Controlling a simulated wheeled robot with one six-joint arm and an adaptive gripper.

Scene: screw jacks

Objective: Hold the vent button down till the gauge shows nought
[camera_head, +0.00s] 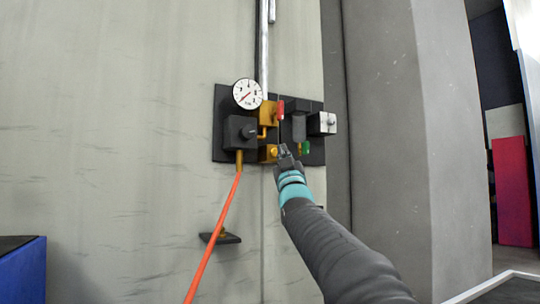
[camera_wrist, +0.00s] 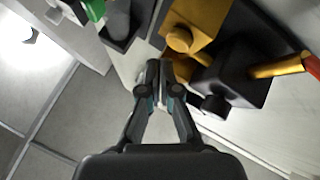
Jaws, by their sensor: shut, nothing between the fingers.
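The round white gauge (camera_head: 247,94) is at the upper left of the dark wall panel. Its red needle points down and to the left; its figures are too small to read. A yellow block (camera_head: 266,154) with a round yellow button sits low on the panel. In the wrist view the round button (camera_wrist: 179,39) stands out from its yellow block, just beyond my fingertips. I cannot tell for certain that this is the vent button. My gripper (camera_head: 284,150) is shut and empty beside the yellow block. In the wrist view its fingertips (camera_wrist: 161,68) appear apart from the button.
A black block with a knob (camera_head: 240,132) is left of the yellow parts, with an orange hose (camera_head: 214,233) below. A red handle (camera_head: 280,110), a green part (camera_head: 305,147) and a grey-white box (camera_head: 322,123) are to the right. A small shelf (camera_head: 221,238) is below.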

